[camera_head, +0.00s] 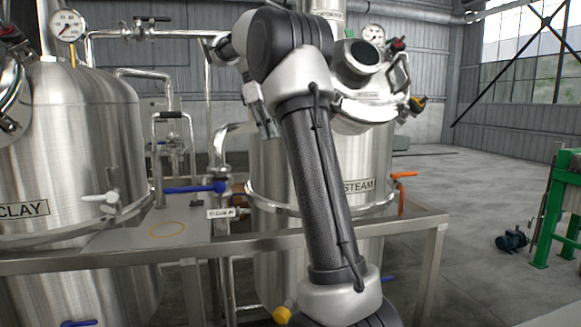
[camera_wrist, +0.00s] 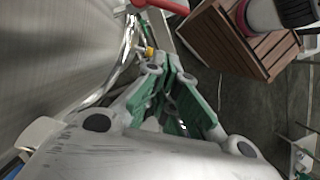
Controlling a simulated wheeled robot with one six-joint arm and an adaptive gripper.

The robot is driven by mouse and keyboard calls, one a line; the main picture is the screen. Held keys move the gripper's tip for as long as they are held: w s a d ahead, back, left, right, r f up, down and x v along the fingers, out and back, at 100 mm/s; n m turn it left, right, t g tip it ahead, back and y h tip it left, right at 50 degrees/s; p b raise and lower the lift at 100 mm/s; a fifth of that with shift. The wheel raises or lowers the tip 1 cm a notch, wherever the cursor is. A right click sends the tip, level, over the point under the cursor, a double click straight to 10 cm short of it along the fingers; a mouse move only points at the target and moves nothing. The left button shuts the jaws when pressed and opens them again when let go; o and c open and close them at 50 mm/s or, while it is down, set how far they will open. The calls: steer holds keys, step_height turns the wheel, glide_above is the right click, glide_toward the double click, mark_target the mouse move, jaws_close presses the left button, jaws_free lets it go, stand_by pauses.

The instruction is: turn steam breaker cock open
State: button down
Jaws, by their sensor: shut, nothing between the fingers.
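The tank labelled STEAM (camera_head: 262,165) stands behind my arm in the head view. An orange lever handle (camera_head: 403,175) sits on its right side. A blue lever handle (camera_head: 195,188) lies roughly level on the pipework to its left, above a small white tag (camera_head: 221,213) too small to read surely. I cannot tell for certain which handle is the steam breaker cock. My gripper (camera_head: 267,130) is raised in front of the STEAM tank's upper left, apart from both levers. In the wrist view its green-padded fingers (camera_wrist: 172,76) are shut and empty.
A metal-framed bench (camera_head: 150,262) runs across the front. The CLAY tank (camera_head: 75,140) stands left. The wrist view shows a slatted brown box (camera_wrist: 222,38), a bent pipe (camera_wrist: 122,62) and a red part (camera_wrist: 165,5).

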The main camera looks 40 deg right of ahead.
steer(key=s+d+f, duration=0.3)
steer(key=s+f, duration=0.3)
steer(key=f, duration=0.3)
steer(key=shift+f, duration=0.3)
steer(key=shift+n, duration=0.3)
steer(key=shift+s+n, duration=0.2)
steer(key=shift+n, duration=0.3)
